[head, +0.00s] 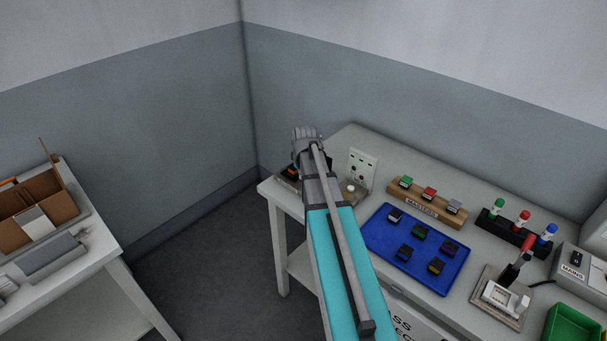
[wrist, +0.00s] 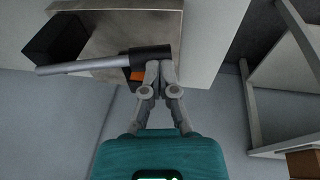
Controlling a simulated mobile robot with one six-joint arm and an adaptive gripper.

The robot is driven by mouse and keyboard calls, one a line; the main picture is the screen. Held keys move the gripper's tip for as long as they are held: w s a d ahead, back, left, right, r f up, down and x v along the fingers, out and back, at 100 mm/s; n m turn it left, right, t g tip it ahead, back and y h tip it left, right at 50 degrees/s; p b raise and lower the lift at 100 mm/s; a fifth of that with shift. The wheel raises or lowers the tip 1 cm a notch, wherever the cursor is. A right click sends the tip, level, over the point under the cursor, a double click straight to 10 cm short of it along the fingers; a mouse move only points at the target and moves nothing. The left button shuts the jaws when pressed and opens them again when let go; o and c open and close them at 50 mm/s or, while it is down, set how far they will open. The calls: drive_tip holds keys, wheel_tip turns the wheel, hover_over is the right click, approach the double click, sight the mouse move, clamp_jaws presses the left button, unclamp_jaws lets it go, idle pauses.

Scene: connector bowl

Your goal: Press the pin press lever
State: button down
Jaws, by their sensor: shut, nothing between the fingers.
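In the wrist view, the pin press lever is a grey rod (wrist: 95,64) with a thick black end (wrist: 150,57). It lies across the press, over a flat metal base (wrist: 150,22). My gripper (wrist: 160,70) is shut and empty, with its fingertips right at the lever's black end. I cannot tell if they touch it. A black block (wrist: 57,38) and a bit of orange show by the lever. In the head view my arm hides most of the press at the table's far left corner; only a dark and orange part (head: 289,170) shows.
On the table are a white panel (head: 363,166), a wooden block with coloured connectors (head: 404,196), a blue tray (head: 377,240) of connectors, a black rack (head: 486,222) and a red-handled device (head: 494,296). A side table (head: 122,247) stands left, across open floor.

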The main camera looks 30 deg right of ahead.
drive_tip(key=shift+s+r, duration=0.1)
drive_tip(key=shift+s, duration=0.05)
drive_tip(key=a+p+v, duration=0.1)
drive_tip(key=p+v, duration=1.2)
drive_tip(key=shift+r, duration=0.3)
drive_tip(key=shift+s+a, duration=0.1)
idle(1.1)
drive_tip(key=s+a+f+m+g+b, duration=0.1)
drive_tip(key=s+a, duration=0.3)
drive_tip(key=a, duration=0.3)
drive_tip(key=s+a+f+m+g+b, duration=0.1)
drive_tip(key=s+a, duration=0.3)
drive_tip(key=a, duration=0.4)
drive_tip(key=s+a+f+m+y+b, duration=0.1)
drive_tip(key=s+a+f, duration=0.1)
drive_tip(key=s+a, duration=0.2)
drive_tip(key=a, duration=0.3)
drive_tip(key=shift+a+f+m+g, duration=0.2)
drive_tip(key=shift+f+m+g, duration=0.05)
drive_tip(key=shift+m+g, duration=0.15)
